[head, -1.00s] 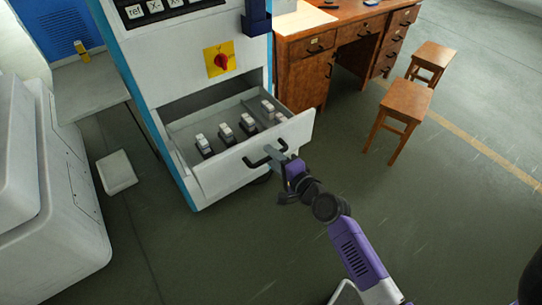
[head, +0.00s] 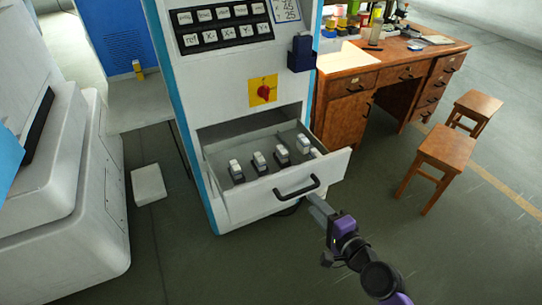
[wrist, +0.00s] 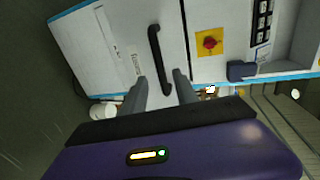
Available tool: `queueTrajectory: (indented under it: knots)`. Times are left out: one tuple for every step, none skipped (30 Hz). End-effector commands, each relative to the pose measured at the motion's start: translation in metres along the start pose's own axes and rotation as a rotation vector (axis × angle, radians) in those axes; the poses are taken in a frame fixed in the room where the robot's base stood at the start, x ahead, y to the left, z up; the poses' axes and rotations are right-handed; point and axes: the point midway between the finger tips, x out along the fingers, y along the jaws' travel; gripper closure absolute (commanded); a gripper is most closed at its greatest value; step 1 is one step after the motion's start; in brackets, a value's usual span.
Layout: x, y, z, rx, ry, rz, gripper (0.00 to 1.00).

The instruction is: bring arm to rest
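My gripper (head: 318,206) is beside the open drawer's front, a little below and right of its black handle (head: 297,188). In the wrist view my gripper (wrist: 160,85) has its two grey fingers apart, with nothing held between them. The handle also shows in the wrist view (wrist: 158,60), beyond the fingertips and apart from them as far as I can tell. The white drawer (head: 250,205) stands pulled out of the machine cabinet, with several small light-topped blocks (head: 282,154) inside.
The cabinet carries a red rotary switch on a yellow plate (head: 263,90) and a dark blue box (head: 301,54). A wooden desk (head: 347,110) and two stools (head: 447,150) stand to the right. A white machine (head: 60,200) is at left.

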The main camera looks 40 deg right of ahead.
Motion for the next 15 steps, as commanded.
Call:
queueTrajectory:
  knots:
    - [0.000, 0.000, 0.000, 0.000, 0.000, 0.000, 0.64]
    - [0.000, 0.000, 0.000, 0.000, 0.000, 0.000, 0.64]
    - [0.000, 0.000, 0.000, 0.000, 0.000, 0.000, 0.64]
    - [0.000, 0.000, 0.000, 0.000, 0.000, 0.000, 0.64]
    - [0.000, 0.000, 0.000, 0.000, 0.000, 0.000, 0.64]
    - [0.000, 0.000, 0.000, -0.004, 0.000, 0.000, 0.64]
    - [0.000, 0.000, 0.000, -0.010, 0.000, 0.000, 0.64]
    - [0.000, -0.001, -0.001, -0.020, 0.003, -0.003, 0.64]
    - [0.000, -0.002, -0.003, -0.048, 0.012, -0.007, 0.64]
    - [0.000, -0.004, -0.006, -0.081, 0.024, -0.012, 0.64]
    - [0.000, -0.009, -0.009, -0.128, 0.039, -0.022, 0.64]
    - [-0.001, -0.019, -0.012, -0.202, 0.061, -0.040, 0.64]
    - [-0.004, -0.024, -0.013, -0.262, 0.077, -0.047, 0.64]
    - [-0.010, -0.027, -0.014, -0.325, 0.092, -0.051, 0.64]
    - [-0.018, -0.030, -0.011, -0.414, 0.106, -0.054, 0.64]
